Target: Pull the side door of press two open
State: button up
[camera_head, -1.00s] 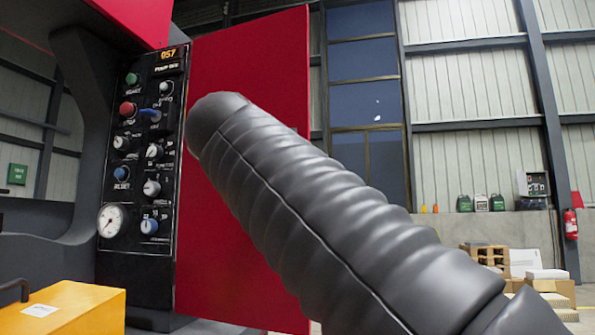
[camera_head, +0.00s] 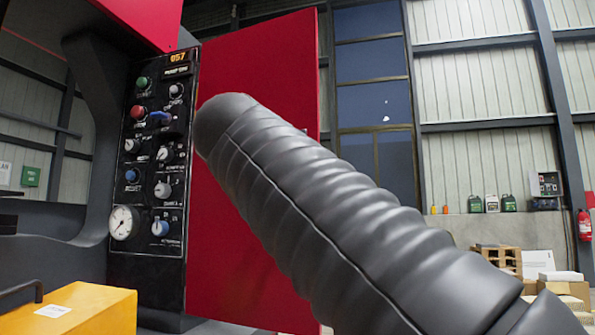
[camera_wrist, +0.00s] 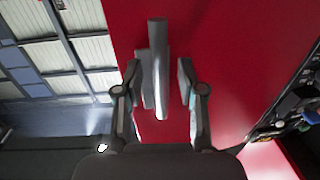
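The side door (camera_head: 265,80) of the press is a tall red panel just right of the black control panel in the head view. It stands out at an angle to the control panel. In the wrist view the red door (camera_wrist: 235,60) fills the middle. A silver bar handle (camera_wrist: 158,40) runs upright on it. My gripper (camera_wrist: 160,85) is open, with one finger on each side of the handle. The left finger is close to the handle, and a gap shows on the right. Whether either finger touches it I cannot tell. In the head view my sleeved arm hides my gripper and the handle.
The press's control panel (camera_head: 150,160) with knobs and a gauge stands left of the door. A yellow box (camera_head: 85,308) is at the lower left. Pallets and cartons (camera_head: 500,258) and a fire extinguisher (camera_head: 584,225) are far off at the right.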

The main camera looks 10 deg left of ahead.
jog(key=s, duration=1.1)
jog(key=shift+s+a, duration=0.35)
jog(key=shift+a, duration=0.05)
